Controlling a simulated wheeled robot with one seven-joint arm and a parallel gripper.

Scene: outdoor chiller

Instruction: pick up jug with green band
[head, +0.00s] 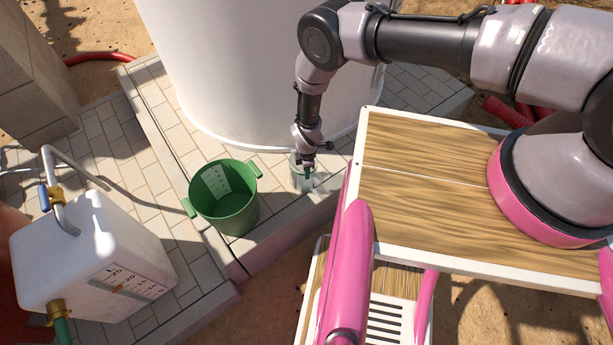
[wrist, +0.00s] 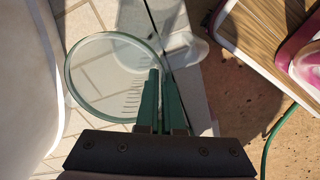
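A clear, see-through jug (head: 301,183) stands on the paving beside the green bucket in the head view. In the wrist view the jug (wrist: 105,75) is seen from above, with a round rim and graduation marks on its wall. I cannot clearly make out its green band. My gripper (head: 306,168) points down at the jug's top. In the wrist view my gripper's narrow green fingers (wrist: 161,75) are close together at the right side of the rim, one inside and one outside, and look shut on the wall. Whether the base touches the paving is unclear.
A green bucket (head: 226,208) stands left of the jug. A white tank (head: 255,70) rises behind. A white canister (head: 92,250) with a tap stands at the lower left. My wooden-topped deck is to the right. A paving edge runs in front of the jug.

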